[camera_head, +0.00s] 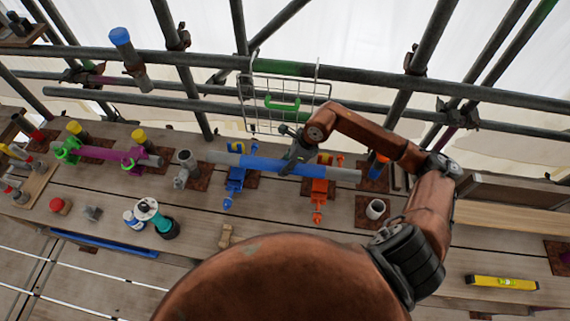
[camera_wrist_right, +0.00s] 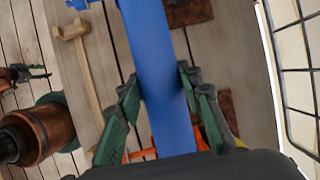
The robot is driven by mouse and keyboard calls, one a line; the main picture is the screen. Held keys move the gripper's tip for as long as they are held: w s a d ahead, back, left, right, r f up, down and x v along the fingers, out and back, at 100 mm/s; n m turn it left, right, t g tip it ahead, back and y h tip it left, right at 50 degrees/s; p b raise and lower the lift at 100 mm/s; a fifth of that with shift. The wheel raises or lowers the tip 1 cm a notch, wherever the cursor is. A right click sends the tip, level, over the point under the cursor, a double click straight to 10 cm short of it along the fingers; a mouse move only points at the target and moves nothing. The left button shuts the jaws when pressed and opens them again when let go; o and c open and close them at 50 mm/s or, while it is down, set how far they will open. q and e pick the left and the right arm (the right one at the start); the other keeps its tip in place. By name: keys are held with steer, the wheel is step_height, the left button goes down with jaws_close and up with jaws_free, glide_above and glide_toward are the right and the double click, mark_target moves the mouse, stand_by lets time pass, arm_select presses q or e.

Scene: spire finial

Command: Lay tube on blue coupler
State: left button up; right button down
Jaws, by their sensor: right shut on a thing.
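The tube, grey at both ends with a blue middle (camera_head: 270,165), lies nearly level across the blue coupler (camera_head: 235,180) and the orange coupler (camera_head: 318,188) in the head view. I cannot tell whether it touches either one. My right gripper (camera_head: 297,154) is shut on its blue middle, between the two couplers. In the right wrist view the blue tube (camera_wrist_right: 160,75) runs between the fingers of the right gripper (camera_wrist_right: 158,100), and part of the orange coupler (camera_wrist_right: 140,153) shows below.
A wire basket (camera_head: 285,103) hangs on the scaffold rail behind the right gripper. A purple tube (camera_head: 100,153) sits on green and magenta couplers at left. A grey cup (camera_head: 375,208) stands right of the orange coupler. A yellow level (camera_head: 502,283) lies at front right. A wooden mallet (camera_head: 225,236) lies in front.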

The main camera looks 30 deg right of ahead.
steer(key=shift+w+f+b, duration=0.1)
steer(key=shift+f+b, duration=1.65)
steer(key=shift+f, duration=0.25)
steer(key=shift+f+b, duration=2.6)
steer(key=shift+f, duration=0.3)
steer(key=c, duration=1.6)
jaws_free()
steer(key=o, duration=0.3)
steer(key=shift+o, duration=0.3)
steer(key=shift+f, duration=0.2)
steer(key=o, duration=0.6)
steer(key=shift+r, duration=0.1)
